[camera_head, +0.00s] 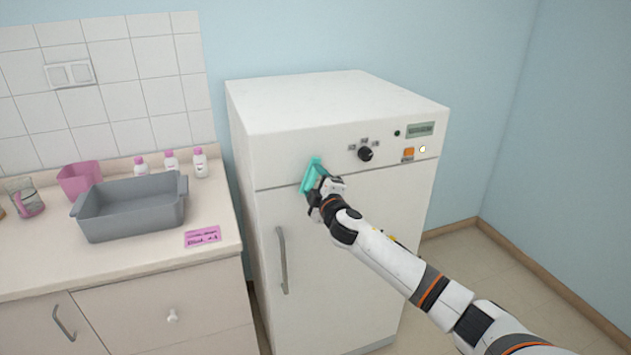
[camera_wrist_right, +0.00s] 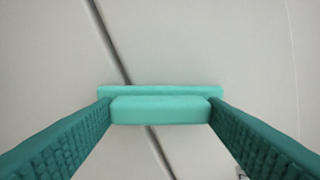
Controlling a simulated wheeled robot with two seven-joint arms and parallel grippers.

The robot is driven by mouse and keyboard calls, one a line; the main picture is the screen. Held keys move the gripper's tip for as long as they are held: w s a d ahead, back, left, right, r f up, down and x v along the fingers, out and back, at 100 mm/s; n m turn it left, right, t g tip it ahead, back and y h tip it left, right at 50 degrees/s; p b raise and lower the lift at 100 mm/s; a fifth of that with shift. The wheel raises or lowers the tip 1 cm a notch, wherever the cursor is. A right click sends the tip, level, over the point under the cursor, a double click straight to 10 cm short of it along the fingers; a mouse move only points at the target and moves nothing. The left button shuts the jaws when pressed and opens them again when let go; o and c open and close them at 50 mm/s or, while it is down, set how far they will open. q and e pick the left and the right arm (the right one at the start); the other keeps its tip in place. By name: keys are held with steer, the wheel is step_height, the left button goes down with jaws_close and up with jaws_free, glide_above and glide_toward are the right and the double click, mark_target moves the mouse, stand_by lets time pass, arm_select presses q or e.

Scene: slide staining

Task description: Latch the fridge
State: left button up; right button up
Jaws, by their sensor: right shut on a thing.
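The white fridge (camera_head: 335,250) stands against the wall, and its door looks closed. A teal latch (camera_head: 309,176) sits on its front at the seam under the control panel. In the head view it stands roughly upright, a little tilted, across the seam. In the right wrist view the latch (camera_wrist_right: 160,110) lies across the dark seam between my two finger pads. My right gripper (camera_head: 318,186) is shut on the latch and hides part of it. My left gripper is not in view.
The fridge has a grey door handle (camera_head: 282,260), a black knob (camera_head: 365,153) and an orange switch (camera_head: 408,152). A counter at left holds a grey basin (camera_head: 135,215), a pink container (camera_head: 80,180), several bottles and a pink label (camera_head: 203,236). Floor right of the fridge is clear.

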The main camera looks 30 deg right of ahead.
steer(key=shift+n+p, duration=0.6)
steer(key=shift+n, duration=1.5)
steer(key=shift+f, duration=0.1)
steer(key=o, duration=1)
steer(key=shift+s, duration=0.1)
steer(key=b+v, duration=0.2)
steer(key=v, duration=1)
steer(key=shift+a, duration=0.1)
